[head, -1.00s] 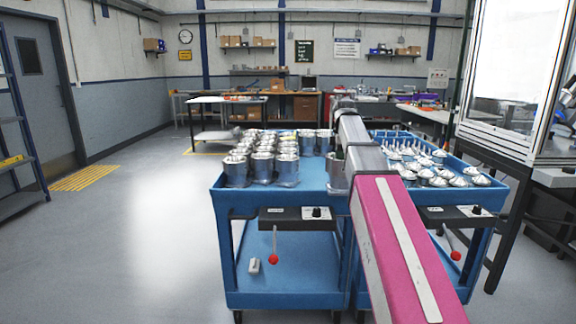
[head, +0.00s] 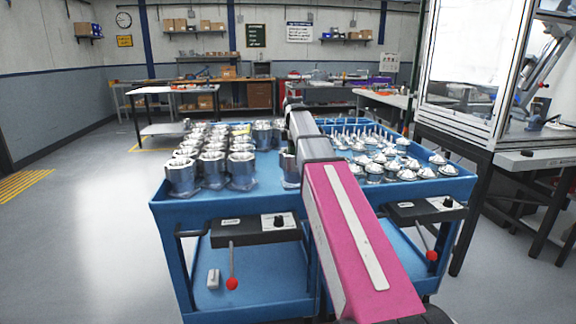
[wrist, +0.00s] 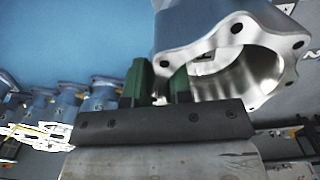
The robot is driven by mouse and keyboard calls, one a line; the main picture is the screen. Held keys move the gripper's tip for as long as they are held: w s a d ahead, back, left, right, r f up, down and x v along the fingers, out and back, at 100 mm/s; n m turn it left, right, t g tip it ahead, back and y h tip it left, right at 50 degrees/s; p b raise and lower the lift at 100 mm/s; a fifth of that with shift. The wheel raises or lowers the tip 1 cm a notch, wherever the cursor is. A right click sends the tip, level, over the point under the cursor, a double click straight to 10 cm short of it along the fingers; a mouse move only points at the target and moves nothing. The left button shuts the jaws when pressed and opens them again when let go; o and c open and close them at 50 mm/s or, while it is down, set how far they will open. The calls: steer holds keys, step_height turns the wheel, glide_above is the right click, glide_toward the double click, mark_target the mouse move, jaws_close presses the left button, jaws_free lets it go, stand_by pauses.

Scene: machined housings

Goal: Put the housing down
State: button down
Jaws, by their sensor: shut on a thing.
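The housing (wrist: 200,25) is a silver machined part with a wide bore and a flange with bolt holes. It fills the upper right of the wrist view, tilted there. My gripper (wrist: 160,84), with green fingers, is shut on the housing's wall at its left edge. In the head view a sliver of a silver housing (head: 290,180) shows just left of my arm, over the left blue trolley (head: 262,196); the arm hides most of it and the gripper. I cannot tell whether its base touches the trolley top.
Several similar housings (head: 212,168) stand in rows on the left trolley's left part. Several domed silver parts (head: 405,174) fill the right trolley (head: 445,190). Blue trolley top is bare in front of the arm's left side. A framed machine (head: 470,75) stands at the right.

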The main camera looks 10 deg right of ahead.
steer(key=shift+f, duration=2.75)
steer(key=c, duration=1)
jaws_free()
steer(key=shift+f, duration=0.1)
steer(key=shift+c, duration=0.2)
step_height(320, 180, up, 12)
steer(key=shift+r, duration=0.1)
